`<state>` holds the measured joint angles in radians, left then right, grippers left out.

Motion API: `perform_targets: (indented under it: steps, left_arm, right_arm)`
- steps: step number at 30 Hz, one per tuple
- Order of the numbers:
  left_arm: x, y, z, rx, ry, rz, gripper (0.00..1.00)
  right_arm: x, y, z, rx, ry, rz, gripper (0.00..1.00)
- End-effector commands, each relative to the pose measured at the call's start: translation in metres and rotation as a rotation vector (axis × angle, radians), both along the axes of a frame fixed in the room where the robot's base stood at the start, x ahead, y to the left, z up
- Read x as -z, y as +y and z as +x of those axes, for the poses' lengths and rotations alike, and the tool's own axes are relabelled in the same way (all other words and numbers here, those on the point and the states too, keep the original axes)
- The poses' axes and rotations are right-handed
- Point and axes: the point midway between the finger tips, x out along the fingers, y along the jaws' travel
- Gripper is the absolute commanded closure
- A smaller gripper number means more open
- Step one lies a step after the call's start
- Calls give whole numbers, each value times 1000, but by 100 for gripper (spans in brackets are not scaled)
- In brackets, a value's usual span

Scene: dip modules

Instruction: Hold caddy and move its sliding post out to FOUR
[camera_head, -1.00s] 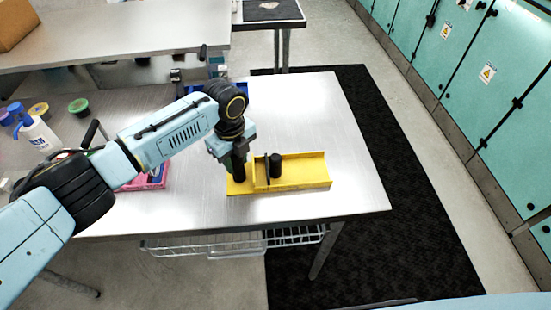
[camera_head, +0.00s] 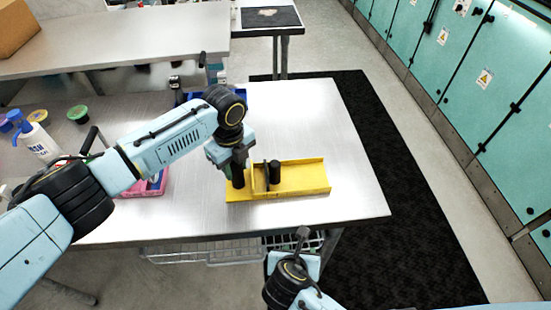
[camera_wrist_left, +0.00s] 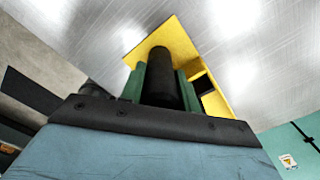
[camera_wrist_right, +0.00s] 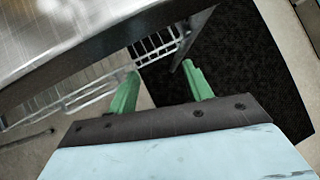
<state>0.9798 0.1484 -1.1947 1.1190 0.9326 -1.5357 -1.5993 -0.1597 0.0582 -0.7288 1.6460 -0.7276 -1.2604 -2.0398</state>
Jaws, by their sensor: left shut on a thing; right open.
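The yellow caddy (camera_head: 305,178) lies on the metal table near its front edge; it also shows in the left wrist view (camera_wrist_left: 172,36). My left gripper (camera_head: 237,172) is shut on a black upright post (camera_wrist_left: 160,75) at the caddy's left end, its green fingers either side. A second black post (camera_head: 274,172) stands in the caddy, right of a thin upright divider (camera_head: 259,177). I cannot tell how it is fitted, and no FOUR mark is readable. My right gripper (camera_wrist_right: 161,72) is open and empty, low in front of the table edge.
A wire rack (camera_head: 215,250) hangs under the table. A pink tray (camera_head: 155,185), blue bin (camera_head: 200,95), white bottle (camera_head: 38,140) and small round tubs (camera_head: 77,113) are on the left. The tabletop right of the caddy (camera_head: 350,150) is clear.

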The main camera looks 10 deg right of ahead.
Motion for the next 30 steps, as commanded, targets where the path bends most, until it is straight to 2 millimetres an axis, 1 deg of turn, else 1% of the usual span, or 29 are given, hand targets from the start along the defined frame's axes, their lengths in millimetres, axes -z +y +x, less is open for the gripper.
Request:
perform_targets:
  steps: [1,3,9,12,15,18,21,23,26,29,30]
  left_arm:
    - [1,0,0,0,1,0,100]
    - [1,0,0,0,1,1,100]
    - [1,0,0,0,1,0,100]
    - [1,0,0,0,1,1,100]
    - [1,0,0,0,1,1,100]
    - [1,0,0,0,1,1,100]
    - [1,0,0,-1,1,1,100]
    - [1,0,0,-1,1,1,100]
    - [1,0,0,-1,1,1,100]
    - [1,0,0,-1,1,1,100]
    - [1,0,0,-1,1,1,100]
  right_arm:
    - [-17,4,4,-49,-12,-48,50]
    - [-39,8,7,-111,-21,-121,50]
    - [-93,14,9,-244,-31,-300,50]
    - [-114,30,42,-176,-196,-205,50]
    - [-136,42,64,-136,-324,-128,50]
    - [-154,51,81,-109,-425,-63,50]
    - [-167,58,91,-94,-491,-18,50]
    - [-170,59,96,-90,-510,-5,50]
    - [-169,58,105,-88,-522,2,50]
    - [-164,55,118,-88,-520,1,50]
    - [-161,54,125,-87,-520,1,50]
